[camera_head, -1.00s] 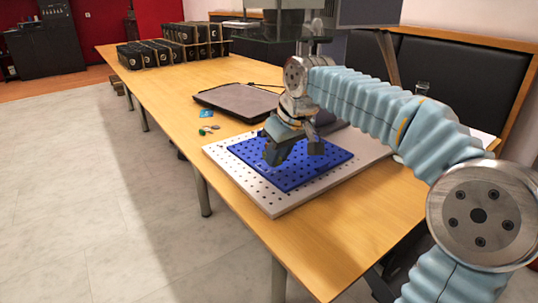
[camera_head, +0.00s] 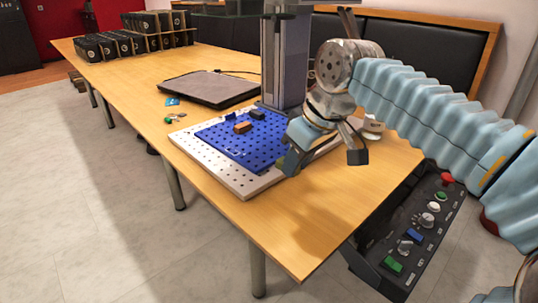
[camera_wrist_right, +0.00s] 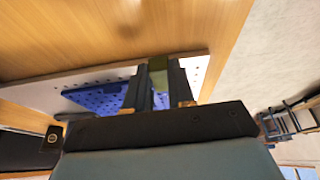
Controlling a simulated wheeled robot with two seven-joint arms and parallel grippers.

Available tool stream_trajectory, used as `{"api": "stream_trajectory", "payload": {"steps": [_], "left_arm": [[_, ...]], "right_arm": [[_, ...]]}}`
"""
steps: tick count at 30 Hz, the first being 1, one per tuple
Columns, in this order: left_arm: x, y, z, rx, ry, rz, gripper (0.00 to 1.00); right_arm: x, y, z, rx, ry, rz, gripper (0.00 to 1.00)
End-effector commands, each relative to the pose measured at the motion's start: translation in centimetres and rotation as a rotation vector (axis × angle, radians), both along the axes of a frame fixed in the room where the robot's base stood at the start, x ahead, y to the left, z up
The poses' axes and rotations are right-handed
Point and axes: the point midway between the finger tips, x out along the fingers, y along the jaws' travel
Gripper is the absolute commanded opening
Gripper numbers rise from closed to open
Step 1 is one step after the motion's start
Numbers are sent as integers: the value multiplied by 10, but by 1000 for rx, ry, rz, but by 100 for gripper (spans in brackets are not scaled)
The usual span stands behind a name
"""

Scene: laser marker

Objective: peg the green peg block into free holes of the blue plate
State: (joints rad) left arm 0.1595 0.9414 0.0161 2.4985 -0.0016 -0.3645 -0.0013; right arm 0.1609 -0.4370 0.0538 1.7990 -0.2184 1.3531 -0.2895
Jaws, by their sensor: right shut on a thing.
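The blue plate (camera_head: 240,140) is full of holes and lies on a white perforated board (camera_head: 215,165) on the table. An orange block (camera_head: 242,127) and dark blue blocks (camera_head: 257,113) sit on its far part. My right gripper (camera_head: 290,162) is over the plate's right side, near the board's front corner. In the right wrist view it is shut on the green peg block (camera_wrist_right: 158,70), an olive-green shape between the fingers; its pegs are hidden. The plate (camera_wrist_right: 100,97) shows left of the fingers there. My left gripper is out of view.
A grey column (camera_head: 285,60) rises behind the plate. A dark flat laptop-like case (camera_head: 208,88) lies behind left, with a blue card (camera_head: 172,101) and keys (camera_head: 172,119) nearby. A black control panel (camera_head: 405,235) is at lower right. The front tabletop (camera_head: 310,220) is clear.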

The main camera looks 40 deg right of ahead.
Motion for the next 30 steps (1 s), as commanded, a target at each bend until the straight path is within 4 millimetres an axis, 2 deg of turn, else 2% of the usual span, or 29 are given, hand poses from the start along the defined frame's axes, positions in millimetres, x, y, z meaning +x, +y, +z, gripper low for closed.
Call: {"api": "stream_trajectory", "payload": {"steps": [5,8,15,19,22,30], "left_arm": [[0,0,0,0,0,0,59],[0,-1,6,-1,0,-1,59],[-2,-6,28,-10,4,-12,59],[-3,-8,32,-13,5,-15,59],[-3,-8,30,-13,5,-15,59],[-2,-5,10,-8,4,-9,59]], "right_arm": [[1,0,1,0,0,0,0],[12,-3,8,-2,2,0,0],[80,-26,36,-7,2,3,0],[105,-35,40,-5,0,3,0],[111,-37,37,-5,-2,3,0],[111,-38,17,-5,-2,3,0]]}}
